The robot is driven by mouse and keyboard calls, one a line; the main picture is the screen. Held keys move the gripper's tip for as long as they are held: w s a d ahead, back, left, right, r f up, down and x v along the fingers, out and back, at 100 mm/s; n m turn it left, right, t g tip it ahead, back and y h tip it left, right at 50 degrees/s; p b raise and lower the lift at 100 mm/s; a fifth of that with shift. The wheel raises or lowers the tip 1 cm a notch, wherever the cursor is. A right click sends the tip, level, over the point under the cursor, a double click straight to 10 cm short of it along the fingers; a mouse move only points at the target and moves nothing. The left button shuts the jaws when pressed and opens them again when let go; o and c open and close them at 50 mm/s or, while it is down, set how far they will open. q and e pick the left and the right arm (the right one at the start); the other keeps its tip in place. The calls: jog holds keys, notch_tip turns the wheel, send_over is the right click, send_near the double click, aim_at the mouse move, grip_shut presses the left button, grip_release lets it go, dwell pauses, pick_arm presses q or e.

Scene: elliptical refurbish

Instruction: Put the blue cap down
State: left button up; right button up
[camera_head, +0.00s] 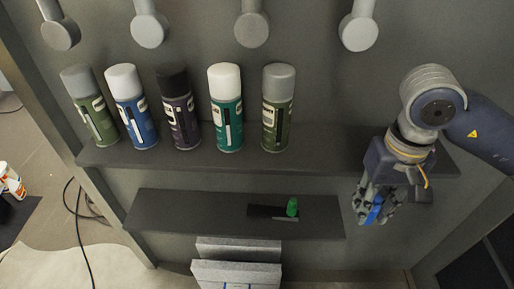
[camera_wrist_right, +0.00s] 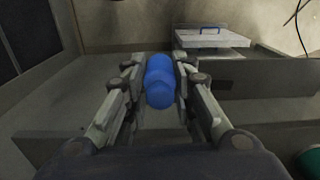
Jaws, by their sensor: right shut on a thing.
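The blue cap (camera_head: 375,212) is held between the fingers of my right gripper (camera_head: 374,208), at the right of the head view. In the right wrist view the blue cap (camera_wrist_right: 160,82) sits between both finger pads, with its rounded surface facing the camera. The gripper points down, in front of the right part of the shelves. From these views I cannot tell whether the cap touches any surface. My left gripper is not in view.
Several spray cans (camera_head: 229,110) stand on the upper shelf (camera_head: 330,158). The lower shelf (camera_head: 180,212) bears a dark flat item (camera_head: 265,211) with a small green object (camera_head: 292,206) at its right; its left part is bare. Grey blocks (camera_head: 237,272) are below.

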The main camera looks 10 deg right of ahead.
jog(key=shift+s+d+r, duration=0.25)
jog(key=shift+s+d, duration=0.1)
jog(key=shift+d, duration=0.15)
jog(key=w+d+r+p, duration=0.1)
jog(key=w+p, duration=0.1)
jog(key=w, duration=0.3)
jog(key=w+d+r+p, duration=0.1)
jog(key=w+p, duration=0.1)
jog(key=w, duration=0.4)
jog(key=w+d+r+p, duration=0.1)
jog(key=w+p, duration=0.2)
jog(key=w, duration=0.2)
jog(key=shift+w+d, duration=0.2)
jog(key=shift+d, duration=0.05)
jog(key=shift+w+a, duration=0.15)
jog(key=shift+w, duration=0.1)
jog(key=w+a+p, duration=0.2)
jog(key=w, duration=0.1)
jog(key=shift+r, duration=0.1)
jog(key=shift+f+p, duration=0.35)
jog(key=shift+f, duration=0.15)
jog(key=shift+w+f, duration=0.1)
jog(key=shift+f, duration=0.2)
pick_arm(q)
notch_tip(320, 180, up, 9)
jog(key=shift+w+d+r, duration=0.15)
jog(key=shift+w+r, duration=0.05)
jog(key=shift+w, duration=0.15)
pick_arm(e)
jog(key=shift+f, duration=0.1)
